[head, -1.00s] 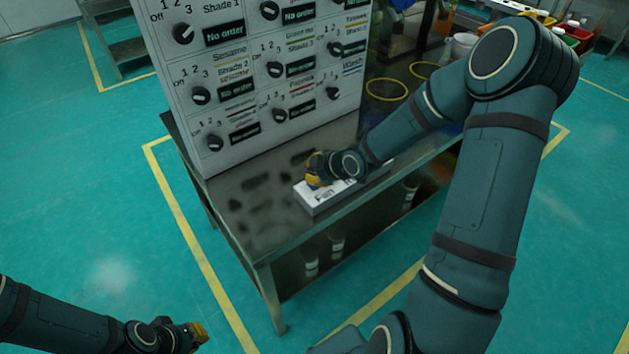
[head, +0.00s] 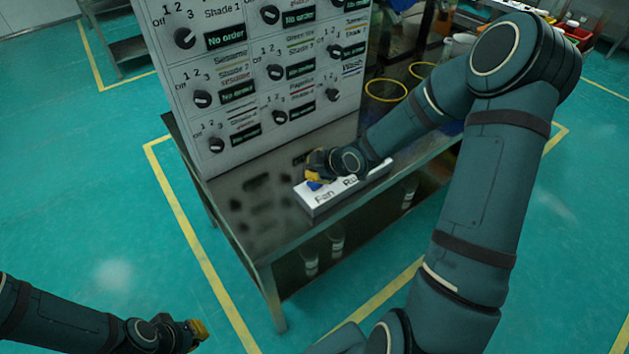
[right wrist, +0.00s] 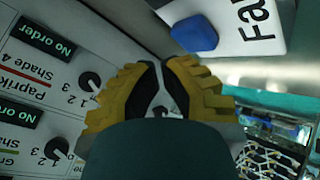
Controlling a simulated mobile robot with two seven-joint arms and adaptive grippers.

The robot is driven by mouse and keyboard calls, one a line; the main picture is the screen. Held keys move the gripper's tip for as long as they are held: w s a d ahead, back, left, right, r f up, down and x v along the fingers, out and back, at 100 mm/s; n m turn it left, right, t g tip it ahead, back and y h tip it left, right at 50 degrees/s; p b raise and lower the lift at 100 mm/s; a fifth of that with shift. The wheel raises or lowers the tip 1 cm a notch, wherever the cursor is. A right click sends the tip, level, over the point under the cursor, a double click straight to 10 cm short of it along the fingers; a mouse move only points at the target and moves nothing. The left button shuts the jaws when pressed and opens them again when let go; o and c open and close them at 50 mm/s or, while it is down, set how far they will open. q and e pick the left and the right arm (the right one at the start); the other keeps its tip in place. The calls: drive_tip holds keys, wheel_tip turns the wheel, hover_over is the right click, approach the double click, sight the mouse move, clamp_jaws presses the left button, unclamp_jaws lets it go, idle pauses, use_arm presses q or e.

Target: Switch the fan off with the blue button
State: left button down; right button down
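The white fan box (head: 322,202) lies on the metal table, with its blue button (head: 313,186) near its left end. My right gripper (head: 316,167) is above that end of the box, beside the button. In the right wrist view the blue button (right wrist: 195,34) shows uncovered beyond the yellow fingertips (right wrist: 163,65), next to the "Fan" lettering. These fingertips are close together with nothing between them, and they look apart from the button. My left gripper (head: 199,330) is low at the left, away from the table; its fingers are too small to judge.
A tall white panel (head: 250,95) with dark knobs and "No order" displays stands on the table behind the box. Yellow rings (head: 386,90) lie to its right. The dark tabletop (head: 245,215) left of the box is clear.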

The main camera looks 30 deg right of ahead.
drive_tip(key=shift+r, duration=0.1)
wheel_tip(320, 180, up, 5)
drive_tip(key=p, duration=0.4)
idle(0.8)
drive_tip(key=s+a+f+m+g, duration=0.1)
drive_tip(key=s+a+f+m, duration=0.1)
drive_tip(key=a, duration=0.3)
drive_tip(key=s+a+f+m+g+y, duration=0.1)
drive_tip(key=s+a+f+m, duration=0.2)
drive_tip(key=a+f, duration=0.1)
drive_tip(key=s+a+f+m+g+y, duration=0.1)
drive_tip(key=s+a+f+m, duration=0.1)
drive_tip(key=a, duration=0.4)
drive_tip(key=shift+s+a+f+g, duration=0.1)
drive_tip(key=shift+a+f+g, duration=0.1)
drive_tip(key=shift+f, duration=0.2)
drive_tip(key=shift+s+a+f+g, duration=0.1)
drive_tip(key=shift+a+f, duration=0.05)
drive_tip(key=shift+f, duration=0.25)
drive_tip(key=s+a+f+m+g, duration=0.1)
drive_tip(key=s+a+f+m, duration=0.1)
drive_tip(key=s, duration=0.3)
drive_tip(key=s+a+f+m+g, duration=0.2)
drive_tip(key=s+a+f+m, duration=0.1)
drive_tip(key=s, duration=0.3)
drive_tip(key=shift+s+a+f+m+g+h, duration=0.25)
drive_tip(key=shift+a+m+g+h, duration=0.05)
drive_tip(key=shift+a+m, duration=0.6)
